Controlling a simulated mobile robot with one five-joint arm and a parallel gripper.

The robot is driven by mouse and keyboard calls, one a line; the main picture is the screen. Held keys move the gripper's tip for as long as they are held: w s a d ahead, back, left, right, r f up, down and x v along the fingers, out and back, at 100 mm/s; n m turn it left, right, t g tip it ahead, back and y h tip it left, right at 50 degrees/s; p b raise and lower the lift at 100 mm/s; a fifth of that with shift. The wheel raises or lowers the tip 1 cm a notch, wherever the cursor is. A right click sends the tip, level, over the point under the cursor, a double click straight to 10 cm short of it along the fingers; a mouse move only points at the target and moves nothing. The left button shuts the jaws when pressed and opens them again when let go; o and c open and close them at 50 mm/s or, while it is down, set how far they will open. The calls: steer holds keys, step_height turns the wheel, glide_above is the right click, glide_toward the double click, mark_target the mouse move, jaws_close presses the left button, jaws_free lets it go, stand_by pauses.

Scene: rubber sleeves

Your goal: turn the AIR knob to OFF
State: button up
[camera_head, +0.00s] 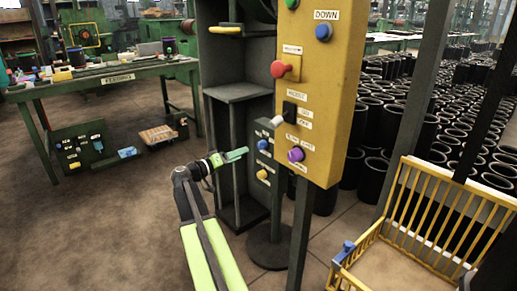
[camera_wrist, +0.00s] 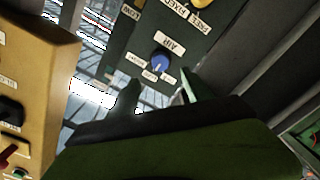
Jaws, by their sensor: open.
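The AIR knob (camera_wrist: 160,62) is blue and sits on a dark green panel (camera_wrist: 128,42), beside its AIR label. Small white labels flank it, too blurred to read, so its setting is unclear. In the head view a blue knob (camera_head: 262,144), apparently the same one, is on the narrow green panel behind the yellow control box. My gripper (camera_head: 235,156) is to the left of that panel. In the wrist view my gripper (camera_wrist: 158,92) is open, with the knob beyond and between its fingertips. The fingers look apart from the knob, with nothing between them.
The yellow control box (camera_head: 340,75) with several buttons and switches stands just right of the green panel. A yellow knob (camera_head: 262,174) is below the blue one. A grey shelf (camera_head: 238,92) stands behind my gripper. A yellow railed cart (camera_head: 400,265) is at right.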

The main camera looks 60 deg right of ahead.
mark_target(259, 146)
steer(key=x, duration=1)
steer(key=shift+d, duration=0.1)
steer(key=shift+c, duration=0.2)
jaws_close()
